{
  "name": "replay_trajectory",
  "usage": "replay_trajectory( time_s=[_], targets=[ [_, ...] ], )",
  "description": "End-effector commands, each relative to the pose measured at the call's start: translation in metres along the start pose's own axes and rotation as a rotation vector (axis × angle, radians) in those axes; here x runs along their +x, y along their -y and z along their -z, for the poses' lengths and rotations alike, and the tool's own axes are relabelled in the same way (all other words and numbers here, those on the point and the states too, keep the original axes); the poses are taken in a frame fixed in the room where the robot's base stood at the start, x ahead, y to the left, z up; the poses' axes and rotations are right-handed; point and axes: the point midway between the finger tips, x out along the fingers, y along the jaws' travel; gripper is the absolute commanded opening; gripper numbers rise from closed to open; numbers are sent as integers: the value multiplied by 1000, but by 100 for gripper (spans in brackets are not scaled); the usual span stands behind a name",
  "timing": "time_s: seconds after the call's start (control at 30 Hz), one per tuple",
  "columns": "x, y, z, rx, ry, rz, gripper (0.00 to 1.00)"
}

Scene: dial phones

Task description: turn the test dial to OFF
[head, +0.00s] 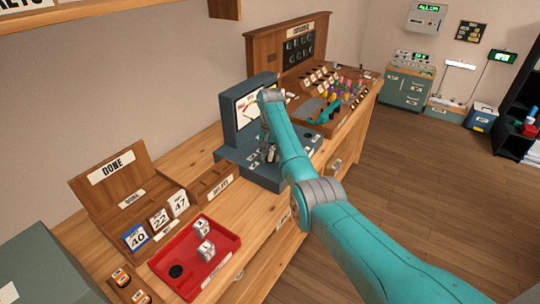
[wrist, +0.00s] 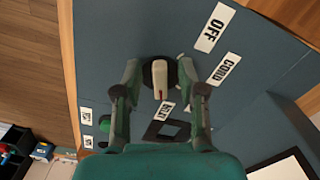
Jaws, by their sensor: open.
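The test dial (wrist: 160,78) is a round dark knob with a pale raised bar, on a blue-grey panel (wrist: 110,35). The bar runs nearly up and down in the wrist view; which label it points to I cannot tell. The OFF label (wrist: 214,27) is up and right of the dial, with the COND label (wrist: 223,69) below it. A third label (wrist: 168,107) is partly hidden. My gripper (wrist: 160,70) is open, with one finger on each side of the dial; contact is unclear. In the head view my gripper (head: 268,154) is over the blue-grey tester (head: 240,162).
The tester has an upright screen (head: 234,122) at its back. A black square frame (wrist: 165,133) and a green button (wrist: 104,123) are near my fingers. A red tray (head: 228,238) and the DONE rack (head: 100,190) stand left; a wooden parts rack (head: 300,30) stands beyond.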

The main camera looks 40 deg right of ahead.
Motion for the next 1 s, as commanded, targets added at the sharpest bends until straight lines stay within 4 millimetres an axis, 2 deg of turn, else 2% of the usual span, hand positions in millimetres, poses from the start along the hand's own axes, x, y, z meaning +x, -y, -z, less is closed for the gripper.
replay_trajectory(
  time_s=[0.2,0.23,0.3,0.4,0.77,1.0],
  targets=[
    [0,0,0,0,0,0,41],
    [0,0,0,0,0,0,38],
    [0,0,0,0,0,0,21],
    [0,0,0,0,0,0,0],
    [0,0,0,-23,0,0,0],
    [0,-2,0,-138,-1,0,0]
  ],
)
